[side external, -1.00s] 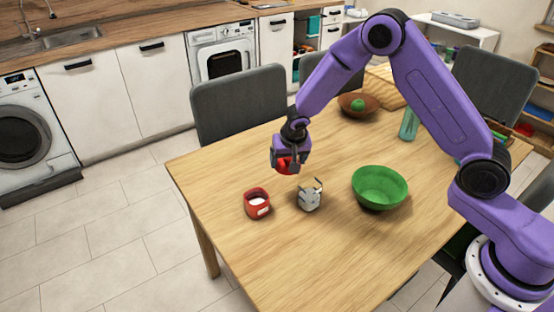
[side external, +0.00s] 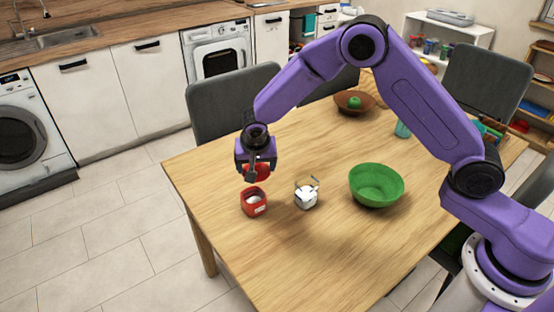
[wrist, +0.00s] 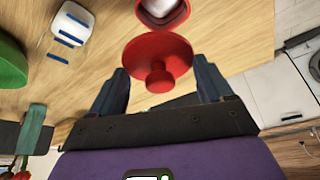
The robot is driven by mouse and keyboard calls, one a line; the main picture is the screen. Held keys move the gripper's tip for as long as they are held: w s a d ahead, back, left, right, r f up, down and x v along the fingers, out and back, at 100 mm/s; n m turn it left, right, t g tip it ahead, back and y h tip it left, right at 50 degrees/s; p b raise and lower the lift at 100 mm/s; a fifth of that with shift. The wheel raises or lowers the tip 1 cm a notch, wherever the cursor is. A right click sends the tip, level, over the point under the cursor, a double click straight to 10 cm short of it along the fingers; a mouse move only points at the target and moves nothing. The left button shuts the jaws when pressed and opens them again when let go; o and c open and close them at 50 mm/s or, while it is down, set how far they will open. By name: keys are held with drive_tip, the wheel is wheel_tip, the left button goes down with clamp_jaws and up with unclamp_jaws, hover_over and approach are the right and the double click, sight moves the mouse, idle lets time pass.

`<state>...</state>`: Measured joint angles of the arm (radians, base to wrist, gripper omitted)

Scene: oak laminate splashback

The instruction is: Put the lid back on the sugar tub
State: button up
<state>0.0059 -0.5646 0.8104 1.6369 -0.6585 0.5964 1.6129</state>
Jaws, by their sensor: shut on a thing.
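The red sugar tub (side external: 254,204) stands open on the table near its left edge, with white contents showing; the wrist view shows part of it (wrist: 162,22) at the top, its far side cut off. My gripper (side external: 257,174) is shut on the red lid (side external: 258,170), just above and slightly behind the tub. In the wrist view the round lid (wrist: 158,56), knob towards me, sits between the fingers of my gripper (wrist: 160,82). The lid is apart from the tub in the side view and does not cover its opening.
A small white container with a wire-like clasp (side external: 306,197) stands right of the tub. A green bowl (side external: 376,186) is further right. A brown bowl with a green item (side external: 353,102) is at the back. The table's front is clear.

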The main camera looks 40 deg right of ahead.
drive_tip(key=shift+w+a, duration=0.1)
drive_tip(key=shift+a, duration=0.45)
drive_tip(key=shift+a+f, duration=0.2)
drive_tip(key=shift+f, duration=3.05)
drive_tip(key=shift+f, duration=0.15)
drive_tip(key=o, duration=0.9)
drive_tip(key=shift+r, duration=3.5)
